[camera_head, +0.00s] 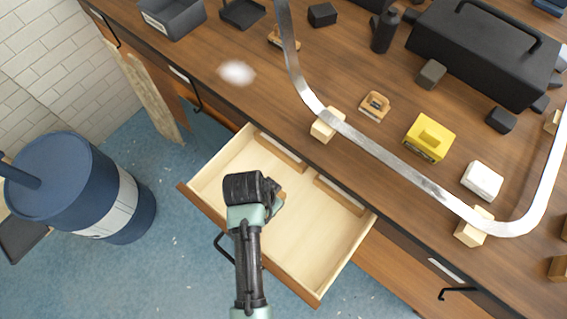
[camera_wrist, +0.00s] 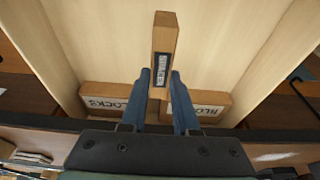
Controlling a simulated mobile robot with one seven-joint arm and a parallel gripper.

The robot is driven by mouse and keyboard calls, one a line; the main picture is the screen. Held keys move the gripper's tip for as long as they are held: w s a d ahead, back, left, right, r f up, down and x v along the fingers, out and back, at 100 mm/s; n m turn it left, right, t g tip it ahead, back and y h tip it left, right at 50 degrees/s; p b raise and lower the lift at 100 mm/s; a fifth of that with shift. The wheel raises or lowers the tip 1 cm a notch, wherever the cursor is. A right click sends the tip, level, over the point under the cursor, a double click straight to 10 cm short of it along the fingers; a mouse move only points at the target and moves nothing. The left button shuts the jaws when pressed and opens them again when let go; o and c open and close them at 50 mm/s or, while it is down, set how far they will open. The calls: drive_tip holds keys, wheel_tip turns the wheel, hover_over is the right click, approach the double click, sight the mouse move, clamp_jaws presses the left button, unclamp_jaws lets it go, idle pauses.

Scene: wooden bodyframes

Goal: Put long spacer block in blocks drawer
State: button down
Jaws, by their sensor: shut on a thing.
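The long spacer block (camera_wrist: 164,42) is a slim wooden bar with a "SPACER" label, upright in the wrist view. My gripper (camera_wrist: 161,78) is shut on it, with a blue finger on each side. In the head view my gripper (camera_head: 272,196) is over the open blocks drawer (camera_head: 318,240), and the block is mostly hidden by it. I cannot tell whether the block touches the drawer floor. Two wooden blocks labelled "BLOCKS" lie in the drawer by its desk side, one left (camera_wrist: 108,99) and one right (camera_wrist: 208,104) in the wrist view.
The desk top holds a silver curved rail (camera_head: 390,160) on wooden supports, a yellow block (camera_head: 429,138), a white block (camera_head: 482,181) and a black toolbox (camera_head: 470,50). A blue barrel (camera_head: 75,190) stands on the floor at left. The drawer's front and right floor is clear.

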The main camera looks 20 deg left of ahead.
drive_tip(key=shift+s+a+f+x, duration=0.1)
drive_tip(key=shift+s+x, duration=0.2)
drive_tip(key=shift+x, duration=0.95)
drive_tip(key=shift+s+a+f+x, duration=0.1)
drive_tip(key=shift+s+x, duration=0.15)
drive_tip(key=shift+x, duration=1.05)
drive_tip(key=shift+s+a+x, duration=0.1)
drive_tip(key=shift+s+x, duration=0.2)
drive_tip(key=shift+x, duration=0.95)
drive_tip(key=shift+f, duration=0.15)
drive_tip(key=c, duration=0.7)
unclamp_jaws()
drive_tip(key=shift+o, duration=0.2)
drive_tip(key=v, duration=1.2)
drive_tip(key=shift+d+p, duration=0.1)
drive_tip(key=shift+p, duration=0.2)
